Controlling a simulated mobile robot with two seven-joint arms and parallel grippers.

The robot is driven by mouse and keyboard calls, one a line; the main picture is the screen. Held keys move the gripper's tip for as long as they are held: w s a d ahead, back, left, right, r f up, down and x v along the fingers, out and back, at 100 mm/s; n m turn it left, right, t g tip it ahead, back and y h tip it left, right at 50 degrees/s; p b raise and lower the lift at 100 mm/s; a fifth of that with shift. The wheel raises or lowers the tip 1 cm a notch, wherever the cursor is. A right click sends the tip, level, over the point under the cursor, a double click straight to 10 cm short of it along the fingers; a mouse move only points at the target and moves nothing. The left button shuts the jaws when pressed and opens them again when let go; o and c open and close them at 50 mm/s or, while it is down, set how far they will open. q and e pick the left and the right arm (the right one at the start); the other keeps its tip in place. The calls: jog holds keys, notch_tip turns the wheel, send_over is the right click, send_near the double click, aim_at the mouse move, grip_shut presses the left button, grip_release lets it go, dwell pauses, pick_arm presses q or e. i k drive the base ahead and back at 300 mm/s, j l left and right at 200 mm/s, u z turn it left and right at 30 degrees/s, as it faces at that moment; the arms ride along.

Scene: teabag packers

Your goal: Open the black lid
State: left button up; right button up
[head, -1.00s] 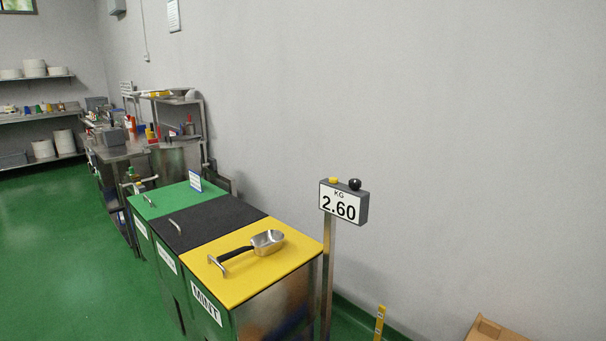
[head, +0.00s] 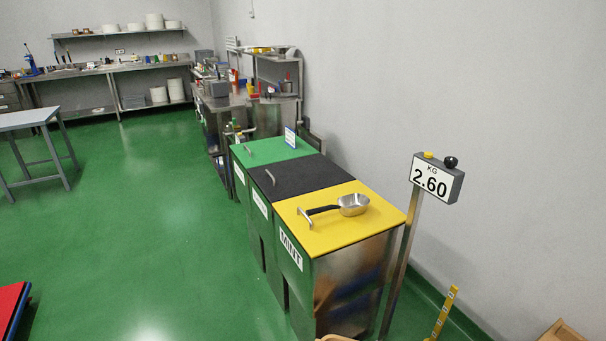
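The black lid (head: 303,176) lies flat and closed on the middle of three bins standing in a row. Its metal handle (head: 270,177) is at the left edge. The green lid (head: 275,148) is closed behind it. The yellow lid (head: 335,232) is closed in front of it, on the bin labelled MINT. A metal scoop with a black handle (head: 352,205) lies on the yellow lid. Neither of my grippers is in view.
A scale display reading 2.60 KG (head: 436,180) stands on a post right of the bins. A small sign (head: 290,137) stands by the green lid. A grey table (head: 30,118) is at the left. Open green floor (head: 150,220) lies left of the bins.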

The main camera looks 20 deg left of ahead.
aim_at(279, 181)
jog(key=i+j+z, duration=0.1)
jog(key=j, duration=0.3)
jog(key=i+j+z, duration=0.1)
jog(key=i+j, duration=0.25)
jog(key=i+j+z, duration=0.1)
jog(key=j, duration=0.35)
jog(key=i+j+z, duration=0.1)
jog(key=i+j, duration=0.15)
jog(key=j, duration=0.2)
jog(key=i+j+z, duration=0.1)
jog(key=j, duration=0.35)
jog(key=i+j+z, duration=0.1)
jog(key=j, duration=0.35)
jog(key=i+j+z, duration=0.1)
jog(key=i+j, duration=0.15)
jog(key=j, duration=0.25)
jog(key=i+j+z, duration=0.1)
jog(key=j, duration=0.35)
